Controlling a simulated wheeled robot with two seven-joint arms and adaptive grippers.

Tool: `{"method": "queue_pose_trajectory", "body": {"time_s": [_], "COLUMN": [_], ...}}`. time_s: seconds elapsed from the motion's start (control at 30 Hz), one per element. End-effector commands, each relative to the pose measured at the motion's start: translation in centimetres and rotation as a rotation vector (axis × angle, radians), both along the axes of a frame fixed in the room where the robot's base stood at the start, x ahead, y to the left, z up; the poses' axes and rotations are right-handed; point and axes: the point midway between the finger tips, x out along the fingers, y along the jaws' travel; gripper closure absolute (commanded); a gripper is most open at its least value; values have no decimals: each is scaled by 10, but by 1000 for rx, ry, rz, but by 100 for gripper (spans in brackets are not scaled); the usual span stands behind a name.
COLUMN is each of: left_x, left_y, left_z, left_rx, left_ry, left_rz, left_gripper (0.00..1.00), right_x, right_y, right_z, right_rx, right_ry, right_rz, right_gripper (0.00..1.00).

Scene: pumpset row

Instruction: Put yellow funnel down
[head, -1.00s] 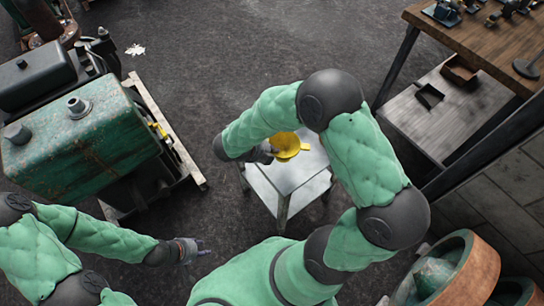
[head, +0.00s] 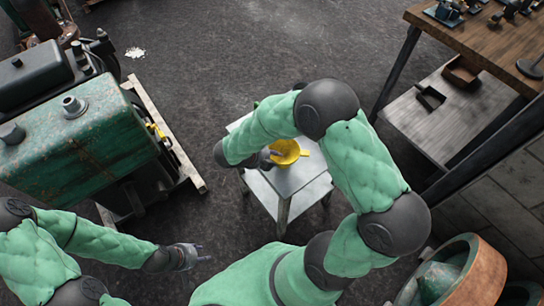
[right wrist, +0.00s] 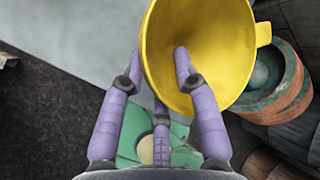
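The yellow funnel (head: 286,152) shows over the top of the small grey metal table (head: 303,196). I cannot tell whether it touches the tabletop. My right gripper (head: 268,158) is at the funnel's left side, partly hidden by my forearm. In the right wrist view the funnel (right wrist: 222,45) is large, its wide mouth facing the camera. One purple finger of my right gripper (right wrist: 158,58) lies inside the mouth and another outside its left edge, with the wall between them. My left gripper (head: 190,256) is empty, low at the left, away from the table.
A green tank unit (head: 80,145) on a pallet frame stands at the left. A wooden workbench (head: 490,50) with a lower shelf (head: 435,115) is at the upper right. A round wooden-sided drum (head: 470,275) is at the lower right. Dark floor is clear behind the small table.

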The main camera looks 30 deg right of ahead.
Motion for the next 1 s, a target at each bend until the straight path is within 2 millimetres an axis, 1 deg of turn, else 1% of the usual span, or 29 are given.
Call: {"method": "queue_pose_trajectory", "body": {"time_s": [0.17, 0.27, 0.37, 0.5, 0.7, 0.83, 1.0], "left_x": [0, 0, 0, 0, 0, 0, 0], "left_y": [0, 0, 0, 0, 0, 0, 0], "left_z": [1, 6, 15, 31, 49, 57, 61], "left_rx": [0, 0, 0, 0, 0, 0, 0], "left_ry": [0, 0, 0, 0, 0, 0, 0], "left_rz": [0, 0, 0, 0, 0, 0, 0], "left_gripper": [60, 60, 60, 60, 60, 60, 60], "right_x": [0, 0, -1, -2, -5, -6, -8], "right_y": [0, 4, 13, 31, 56, 68, 75], "right_z": [2, 9, 22, 45, 74, 87, 94], "right_rx": [0, 1, 0, 1, 0, 0, 1], "right_ry": [-1, 0, -1, -1, -1, -1, 0], "right_rz": [0, 2, 4, 5, 4, 4, -1], "right_gripper": [69, 69, 69, 69, 69, 69, 69]}}
